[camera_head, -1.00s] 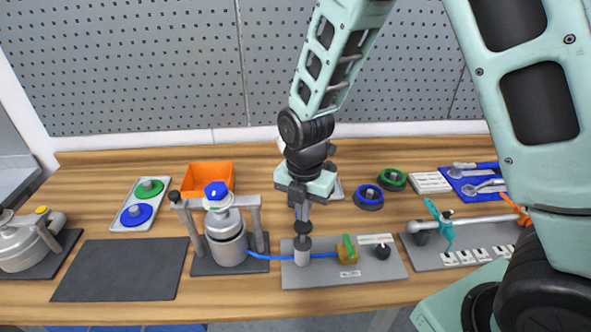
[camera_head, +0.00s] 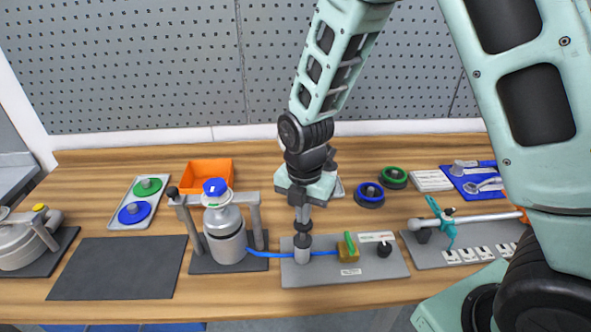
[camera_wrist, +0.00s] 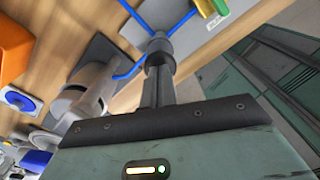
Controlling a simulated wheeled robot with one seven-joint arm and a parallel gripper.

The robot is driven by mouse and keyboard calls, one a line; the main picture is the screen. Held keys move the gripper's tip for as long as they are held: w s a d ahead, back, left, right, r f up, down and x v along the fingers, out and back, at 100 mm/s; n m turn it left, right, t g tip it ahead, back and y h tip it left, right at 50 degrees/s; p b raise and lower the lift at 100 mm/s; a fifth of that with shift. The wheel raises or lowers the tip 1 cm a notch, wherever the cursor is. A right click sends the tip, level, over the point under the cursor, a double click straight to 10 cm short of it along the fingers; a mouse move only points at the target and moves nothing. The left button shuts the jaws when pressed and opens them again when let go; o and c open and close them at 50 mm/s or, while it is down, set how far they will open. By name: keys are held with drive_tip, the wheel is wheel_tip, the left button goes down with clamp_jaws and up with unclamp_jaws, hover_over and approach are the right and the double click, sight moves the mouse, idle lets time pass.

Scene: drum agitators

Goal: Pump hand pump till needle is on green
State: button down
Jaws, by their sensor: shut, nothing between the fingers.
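The hand pump (camera_head: 302,255) is a small pale cylinder with a dark collar and a dark round knob on top, on a grey board (camera_head: 325,276). My gripper (camera_head: 302,214) is shut and empty, pointing down directly over the pump knob. It looks in contact with the knob or very close; I cannot tell which. In the wrist view the shut fingers (camera_wrist: 157,88) line up with the dark pump top (camera_wrist: 158,48). No gauge needle is readable.
A blue hose (camera_head: 268,254) runs from the metal vessel with a blue cap (camera_head: 226,238) to the pump. An orange bin (camera_head: 208,173) stands behind. A lever fixture (camera_head: 470,220) is at the right. The dark mat (camera_head: 115,268) at left is empty.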

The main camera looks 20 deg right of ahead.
drive_tip(key=shift+f+b, duration=1.2)
drive_tip(key=shift+f, duration=0.65)
drive_tip(key=shift+r+p, duration=2.4)
drive_tip(key=shift+r, duration=0.5)
drive_tip(key=shift+f, duration=0.15)
drive_tip(key=shift+f+b, duration=2.05)
drive_tip(key=shift+f, duration=0.75)
wheel_tip(320, 180, up, 6)
drive_tip(key=p, duration=0.5)
drive_tip(key=shift+f, duration=0.1)
drive_tip(key=shift+f, duration=0.1)
